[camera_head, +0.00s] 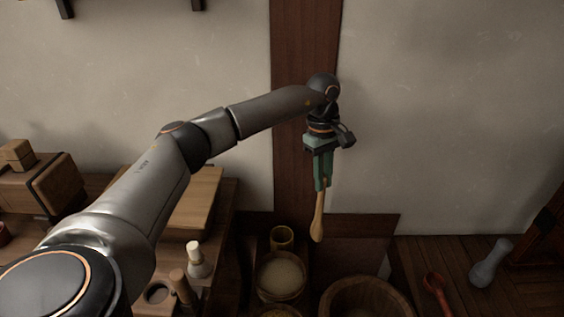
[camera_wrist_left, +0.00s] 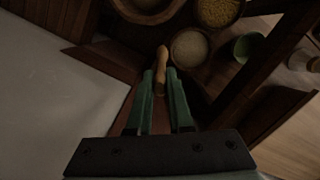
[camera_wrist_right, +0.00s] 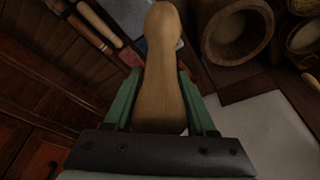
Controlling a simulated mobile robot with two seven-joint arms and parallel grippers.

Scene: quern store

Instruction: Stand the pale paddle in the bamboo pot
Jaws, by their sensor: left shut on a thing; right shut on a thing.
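The pale paddle (camera_head: 318,219) hangs roughly upright below my left gripper (camera_head: 322,180), which is shut on its upper end. It also shows between the green fingers in the left wrist view (camera_wrist_left: 161,62). The bamboo pot (camera_head: 282,238) is a small tan cylinder standing low, to the left of the paddle's lower end and apart from it. I cannot make the pot out in the left wrist view. My right gripper (camera_wrist_right: 160,100) is shut on a brown wooden club-shaped thing (camera_wrist_right: 162,65). The right arm is outside the head view.
A bowl of pale grain (camera_head: 281,276) stands just in front of the pot. A wide wooden basin (camera_head: 366,297) is to its right. A shelf (camera_head: 222,225) with a bottle (camera_head: 196,259) is at left. A red ladle (camera_head: 437,290) and a grey pestle (camera_head: 491,262) lie at right.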

